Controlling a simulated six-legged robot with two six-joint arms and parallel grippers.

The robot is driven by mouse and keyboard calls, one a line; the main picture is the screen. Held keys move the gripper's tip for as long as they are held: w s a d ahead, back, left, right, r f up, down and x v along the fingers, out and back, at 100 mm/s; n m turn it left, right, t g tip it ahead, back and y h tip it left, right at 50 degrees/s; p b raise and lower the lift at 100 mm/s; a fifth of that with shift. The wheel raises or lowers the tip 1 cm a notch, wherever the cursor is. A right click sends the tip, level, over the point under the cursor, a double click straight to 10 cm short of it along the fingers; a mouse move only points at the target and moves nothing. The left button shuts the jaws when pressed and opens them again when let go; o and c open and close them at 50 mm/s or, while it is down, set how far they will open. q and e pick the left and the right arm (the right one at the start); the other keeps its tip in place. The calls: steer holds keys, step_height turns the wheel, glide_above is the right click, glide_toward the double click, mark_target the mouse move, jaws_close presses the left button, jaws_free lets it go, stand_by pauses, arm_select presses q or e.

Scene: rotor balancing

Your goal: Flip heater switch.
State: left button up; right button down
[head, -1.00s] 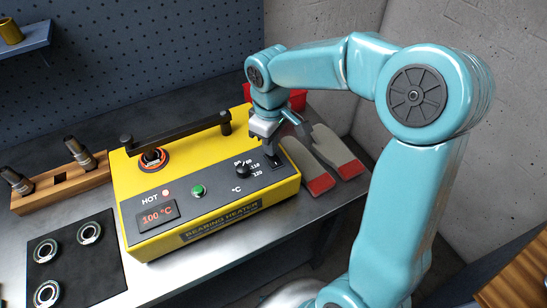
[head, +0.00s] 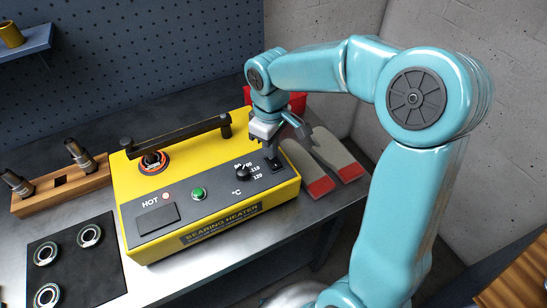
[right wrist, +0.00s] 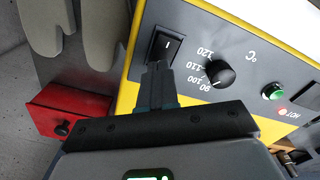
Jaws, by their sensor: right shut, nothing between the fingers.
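The yellow bearing heater (head: 150,247) stands on the metal bench in the head view. Its black rocker switch (right wrist: 166,45), marked "I", shows in the right wrist view beside the dial (right wrist: 220,74). My right gripper (right wrist: 158,68) is shut and empty, its fingertips at the near end of the switch. I cannot tell whether they touch it. In the head view the right gripper (head: 272,158) is over the panel's right end and hides most of the switch. The heater's display (head: 157,219) is dark. The green button (head: 199,194) is on the panel. My left gripper is out of view.
Grey and red gloves (head: 325,165) lie right of the heater. A red box (right wrist: 70,110) is behind it. A black mat (head: 105,262) with several bearings and a wooden block (head: 83,181) with tools are on the left. A black bar lies across the heater's top.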

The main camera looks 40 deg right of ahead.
step_height(320, 180, up, 6)
steer(key=p, duration=0.4)
steer(key=shift+f, duration=0.1)
steer(key=shift+s, duration=0.1)
stand_by(0.4)
